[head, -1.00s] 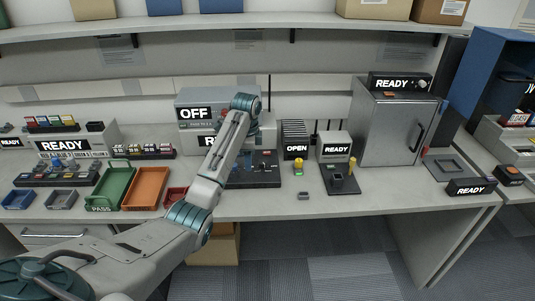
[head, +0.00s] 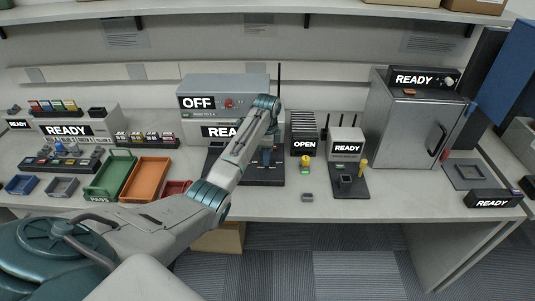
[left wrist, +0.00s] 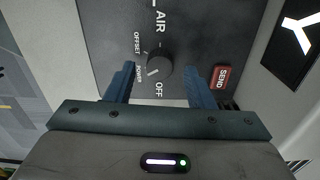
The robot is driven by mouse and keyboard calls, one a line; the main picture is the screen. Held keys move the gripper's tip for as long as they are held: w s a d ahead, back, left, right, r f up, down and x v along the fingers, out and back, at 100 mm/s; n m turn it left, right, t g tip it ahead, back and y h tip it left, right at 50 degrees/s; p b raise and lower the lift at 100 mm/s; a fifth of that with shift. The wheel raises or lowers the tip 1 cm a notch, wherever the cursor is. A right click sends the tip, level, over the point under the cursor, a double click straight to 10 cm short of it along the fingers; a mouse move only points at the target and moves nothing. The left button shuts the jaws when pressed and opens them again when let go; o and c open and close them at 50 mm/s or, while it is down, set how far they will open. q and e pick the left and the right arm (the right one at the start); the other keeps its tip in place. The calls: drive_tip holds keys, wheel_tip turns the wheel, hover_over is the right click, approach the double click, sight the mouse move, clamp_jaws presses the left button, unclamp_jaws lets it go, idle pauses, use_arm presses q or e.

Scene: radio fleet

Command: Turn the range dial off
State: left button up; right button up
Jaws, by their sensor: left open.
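A round dark dial (left wrist: 160,62) sits on a dark panel (left wrist: 115,35) in the left wrist view. Around it are the words AIR, OFFSET, POWER and OFF. A short white mark on the dial is on its lower-left side, between POWER and OFF in the picture. My left gripper (left wrist: 160,85) is open, with one blue finger on each side of the dial and gaps between. In the head view my left gripper (head: 266,157) is over the dark panel (head: 263,180) on the bench, and the dial is hidden. My right gripper is not in view.
A red SEND button (left wrist: 222,77) is close beside the right finger. Behind the gripper stands a grey unit (head: 222,85) with an OFF display. A green tray (head: 110,177) and an orange tray (head: 145,180) lie left. An OPEN rack (head: 304,143) stands right.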

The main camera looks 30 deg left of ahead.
use_arm(q)
drive_tip(key=shift+f, duration=0.75)
drive_tip(key=shift+c, duration=0.9)
drive_tip(key=c, duration=0.8)
drive_tip(key=shift+r+n+p, duration=0.2)
drive_tip(key=shift+n+p, duration=0.4)
drive_tip(key=shift+p, duration=0.3)
drive_tip(key=n+p, duration=0.5)
drive_tip(key=n, duration=0.1)
drive_tip(key=shift+n, duration=0.4)
drive_tip(key=shift+f+n+p, duration=0.15)
drive_tip(key=shift+n+p, duration=1.05)
drive_tip(key=shift+n, duration=0.7)
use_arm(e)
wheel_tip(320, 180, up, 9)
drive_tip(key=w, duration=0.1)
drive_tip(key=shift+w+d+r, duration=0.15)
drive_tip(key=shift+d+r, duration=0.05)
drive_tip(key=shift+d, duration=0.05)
